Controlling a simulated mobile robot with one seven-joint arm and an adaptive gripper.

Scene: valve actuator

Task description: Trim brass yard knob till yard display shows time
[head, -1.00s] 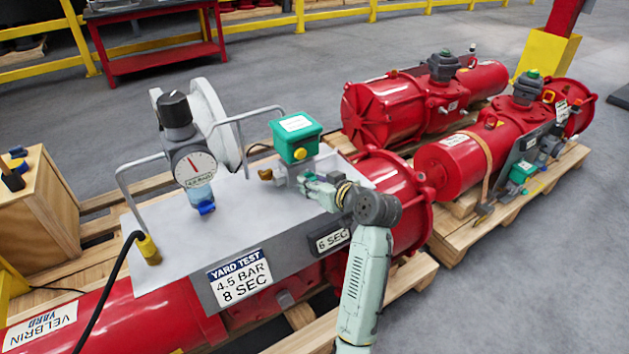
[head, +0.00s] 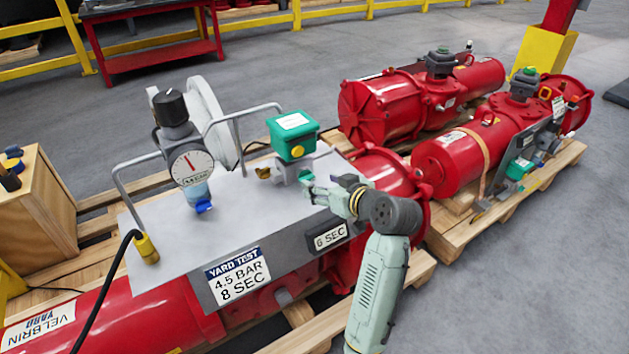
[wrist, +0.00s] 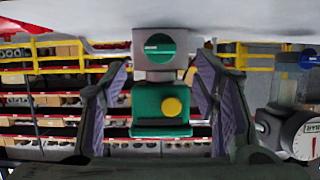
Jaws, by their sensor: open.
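The yard display (head: 330,236) on the panel's front edge reads 6 SEC. The placard (head: 238,279) reads YARD TEST, 4.5 BAR, 8 SEC. A brass knob (head: 264,173) sticks out from the left side of a grey valve block (head: 305,165), under a green box (head: 292,136). My gripper (head: 309,188) is open and empty at the block's right front side. In the wrist view, my gripper's (wrist: 162,85) fingers stand apart, with the grey block (wrist: 145,38) ahead. The block's face there has a round green slotted screw (wrist: 160,48); the brass knob cannot be made out.
A gauge (head: 191,168) with a black-topped regulator (head: 171,108) stands on the panel's left, beside bent grey tube handles (head: 135,195). Red actuators (head: 390,105) lie on pallets behind and right.

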